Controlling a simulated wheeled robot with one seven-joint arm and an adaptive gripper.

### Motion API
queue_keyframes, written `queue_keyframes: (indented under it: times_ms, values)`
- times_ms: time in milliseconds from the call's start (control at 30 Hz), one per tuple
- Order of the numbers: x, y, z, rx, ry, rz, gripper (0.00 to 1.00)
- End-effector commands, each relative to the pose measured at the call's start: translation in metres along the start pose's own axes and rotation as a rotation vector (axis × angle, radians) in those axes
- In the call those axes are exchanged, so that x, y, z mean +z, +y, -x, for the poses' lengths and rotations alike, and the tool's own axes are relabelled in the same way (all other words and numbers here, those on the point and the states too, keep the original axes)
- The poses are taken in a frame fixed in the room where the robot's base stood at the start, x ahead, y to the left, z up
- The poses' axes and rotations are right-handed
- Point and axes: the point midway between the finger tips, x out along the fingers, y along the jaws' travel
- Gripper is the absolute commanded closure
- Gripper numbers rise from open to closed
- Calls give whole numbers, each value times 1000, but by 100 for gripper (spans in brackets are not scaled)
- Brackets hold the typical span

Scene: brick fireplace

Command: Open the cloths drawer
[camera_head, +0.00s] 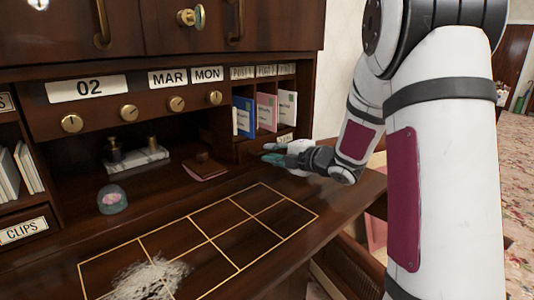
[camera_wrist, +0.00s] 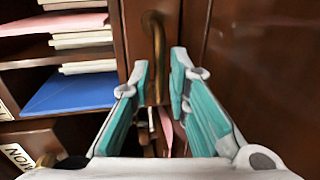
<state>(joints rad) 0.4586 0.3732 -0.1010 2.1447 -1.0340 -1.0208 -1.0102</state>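A small dark wood drawer (camera_head: 255,145) sits under the letter slots at the right end of the desk. A pale label on its front (camera_head: 285,139) is too small to read, so I cannot confirm that it is the cloths drawer. My gripper (camera_head: 268,153) is in front of this drawer and hides part of it. In the rolled wrist view, a brass bar handle (camera_wrist: 157,55) on a wood front shows between and just beyond the open fingertips of my gripper (camera_wrist: 160,70). I cannot tell whether the fingers touch it. The drawer looks shut.
Letter slots hold blue (camera_head: 243,116) and pink (camera_head: 266,111) envelopes. A small glass dome (camera_head: 112,199), a brown pad (camera_head: 204,166) and a marble stand (camera_head: 138,160) stand on the desk. White shreds (camera_head: 150,279) lie on the gold grid. My arm fills the right side.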

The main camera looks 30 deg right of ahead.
Motion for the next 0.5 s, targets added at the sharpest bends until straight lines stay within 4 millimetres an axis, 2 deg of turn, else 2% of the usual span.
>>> queue_keyframes:
  times_ms: [200, 500]
  values:
    - [0, 0, -21, 0, 0, 0, 83]
    - [0, 0, -24, 0, -1, -1, 83]
